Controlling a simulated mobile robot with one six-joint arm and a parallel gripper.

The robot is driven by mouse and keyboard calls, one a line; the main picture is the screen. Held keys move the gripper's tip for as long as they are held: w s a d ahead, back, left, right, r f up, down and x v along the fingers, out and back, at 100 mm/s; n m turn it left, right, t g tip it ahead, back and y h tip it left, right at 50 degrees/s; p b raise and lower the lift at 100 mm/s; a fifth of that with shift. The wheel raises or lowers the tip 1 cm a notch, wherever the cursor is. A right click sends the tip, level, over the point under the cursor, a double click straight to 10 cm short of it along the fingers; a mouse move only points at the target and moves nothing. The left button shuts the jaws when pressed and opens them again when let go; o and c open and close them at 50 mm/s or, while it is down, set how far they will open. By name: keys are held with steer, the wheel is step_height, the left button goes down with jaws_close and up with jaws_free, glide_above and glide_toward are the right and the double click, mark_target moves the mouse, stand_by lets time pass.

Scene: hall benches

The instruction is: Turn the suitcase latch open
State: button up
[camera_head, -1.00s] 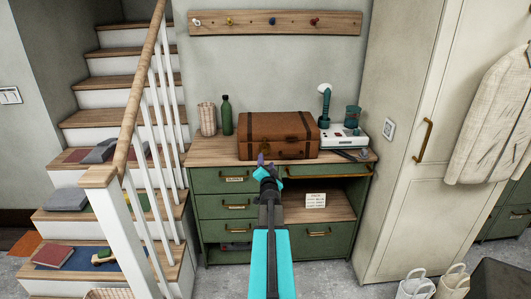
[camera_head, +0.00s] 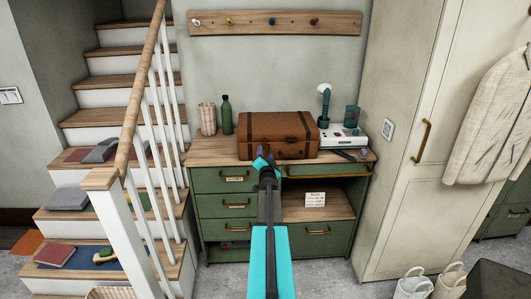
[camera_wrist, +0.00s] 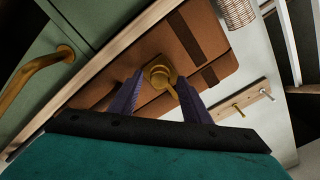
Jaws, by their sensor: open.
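A brown suitcase (camera_head: 288,132) lies shut on the wooden top of a green cabinet. It also shows tilted in the wrist view (camera_wrist: 205,35). Its round brass latch (camera_wrist: 160,75) is on the front face and sits between my gripper's two purple fingers in the wrist view. My gripper (camera_wrist: 160,95) is open, with one finger on each side of the latch; I cannot tell whether they touch it. In the head view my gripper (camera_head: 264,153) is at the suitcase's front and hides the latch.
A green bottle (camera_head: 227,115) and a wicker cup (camera_head: 208,119) stand left of the suitcase. A white device (camera_head: 343,136) stands right of it. A brass drawer handle (camera_wrist: 38,78) is beside my gripper. A stair railing (camera_head: 132,135) rises at the left.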

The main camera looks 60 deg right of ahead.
steer(key=shift+w+d, duration=0.4)
steer(key=shift+d, duration=0.1)
steer(key=c, duration=1)
steer(key=shift+d, duration=0.15)
steer(key=shift+c, duration=0.3)
